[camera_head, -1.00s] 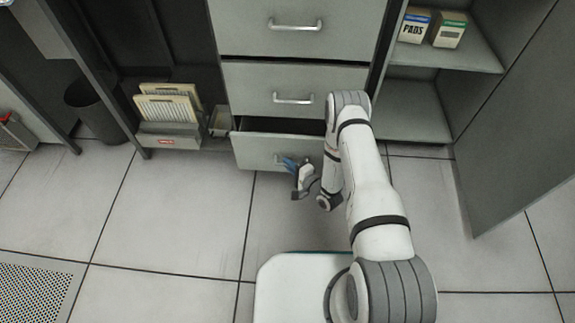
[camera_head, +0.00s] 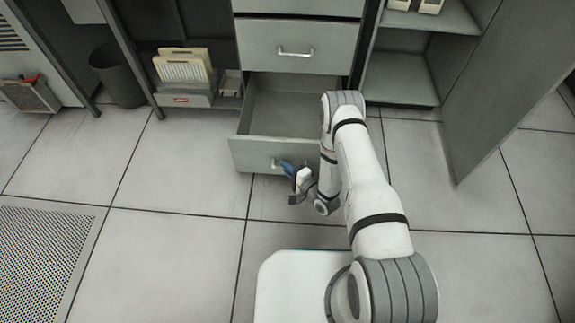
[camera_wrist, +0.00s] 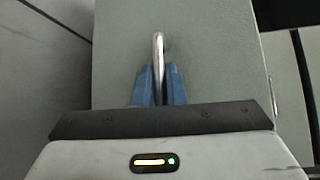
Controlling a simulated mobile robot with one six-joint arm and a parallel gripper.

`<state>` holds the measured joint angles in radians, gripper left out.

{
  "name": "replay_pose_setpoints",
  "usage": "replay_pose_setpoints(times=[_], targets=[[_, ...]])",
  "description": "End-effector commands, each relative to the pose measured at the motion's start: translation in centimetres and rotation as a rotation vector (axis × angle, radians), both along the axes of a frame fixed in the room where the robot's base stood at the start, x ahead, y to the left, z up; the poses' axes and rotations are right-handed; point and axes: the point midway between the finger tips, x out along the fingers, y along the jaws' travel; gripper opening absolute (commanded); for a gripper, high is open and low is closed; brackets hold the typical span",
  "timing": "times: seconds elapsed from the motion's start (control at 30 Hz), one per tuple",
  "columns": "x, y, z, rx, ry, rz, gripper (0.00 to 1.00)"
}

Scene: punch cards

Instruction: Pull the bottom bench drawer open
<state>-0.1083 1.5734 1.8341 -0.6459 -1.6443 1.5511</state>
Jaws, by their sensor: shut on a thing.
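The bottom bench drawer (camera_head: 252,155) stands well open in the head view, its interior showing empty behind the grey front. Its front also fills much of the wrist view (camera_wrist: 215,60). My gripper (camera_head: 283,165) is at the drawer front. In the wrist view its blue fingers (camera_wrist: 158,84) are shut on the bar of the drawer's metal handle (camera_wrist: 158,48), one finger on each side. In the head view the handle is mostly hidden by the fingers.
The drawer above (camera_head: 295,45) is closed. An open cabinet with shelves (camera_head: 400,78) and its swung-out door (camera_head: 490,90) stand to the right. A bin (camera_head: 118,75) and a card rack (camera_head: 185,98) stand to the left. The tiled floor in front is clear.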

Motion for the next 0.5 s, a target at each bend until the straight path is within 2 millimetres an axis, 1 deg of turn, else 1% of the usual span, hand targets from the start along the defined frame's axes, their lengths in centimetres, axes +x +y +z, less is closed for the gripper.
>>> replay_pose_setpoints(times=[0.03,0.33,0.37,0.5], targets=[[0.03,-0.25,-0.04,-0.002,0.001,-0.009,0.00],[0.00,-0.21,-0.06,-0.002,0.001,-0.009,0.00],[0.00,-0.19,-0.06,-0.002,0.001,-0.009,0.12],[-0.02,-0.11,-0.04,-0.001,0.000,-0.006,0.24]])
